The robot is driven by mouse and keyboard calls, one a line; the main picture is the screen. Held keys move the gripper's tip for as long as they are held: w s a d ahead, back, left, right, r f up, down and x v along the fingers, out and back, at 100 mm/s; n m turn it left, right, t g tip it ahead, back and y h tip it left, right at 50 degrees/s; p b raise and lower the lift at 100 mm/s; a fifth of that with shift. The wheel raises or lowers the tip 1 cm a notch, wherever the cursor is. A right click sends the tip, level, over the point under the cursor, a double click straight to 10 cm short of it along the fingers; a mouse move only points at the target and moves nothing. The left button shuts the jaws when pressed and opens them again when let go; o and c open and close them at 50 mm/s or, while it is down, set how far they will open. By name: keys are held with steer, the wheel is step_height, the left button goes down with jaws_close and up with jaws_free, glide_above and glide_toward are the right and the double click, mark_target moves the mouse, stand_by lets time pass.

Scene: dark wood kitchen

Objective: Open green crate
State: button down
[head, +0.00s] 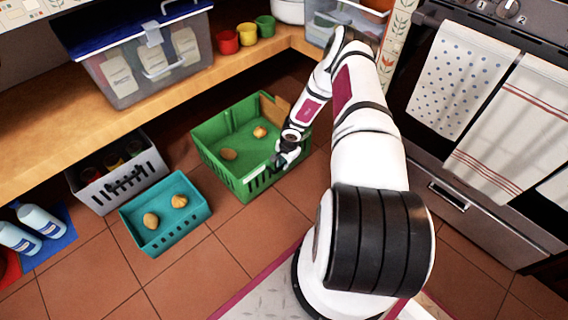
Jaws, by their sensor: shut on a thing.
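The green crate (217,170) stands on the tiled floor in the middle of the head view, below the wooden shelf. Its top is open, and two brown potato-like items (229,154) lie inside. A brown panel or piece shows at its far right corner. My gripper (279,161) is at the crate's near right side, shut on the rim or wall there. The fingertips are small and partly hidden, so the exact grip is hard to see.
A teal crate (150,247) with two similar items stands to the left. Behind it is a grey crate (98,205) with dark jars. The oven (440,200) with towels is right. Floor tiles in front are clear.

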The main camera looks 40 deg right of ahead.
steer(key=c, duration=1.6)
jaws_free()
steer(key=shift+r, duration=0.1)
step_height(320, 180, up, 12)
steer(key=s, duration=0.2)
steer(key=shift+s+f, duration=0.15)
steer(key=shift+f, duration=0.1)
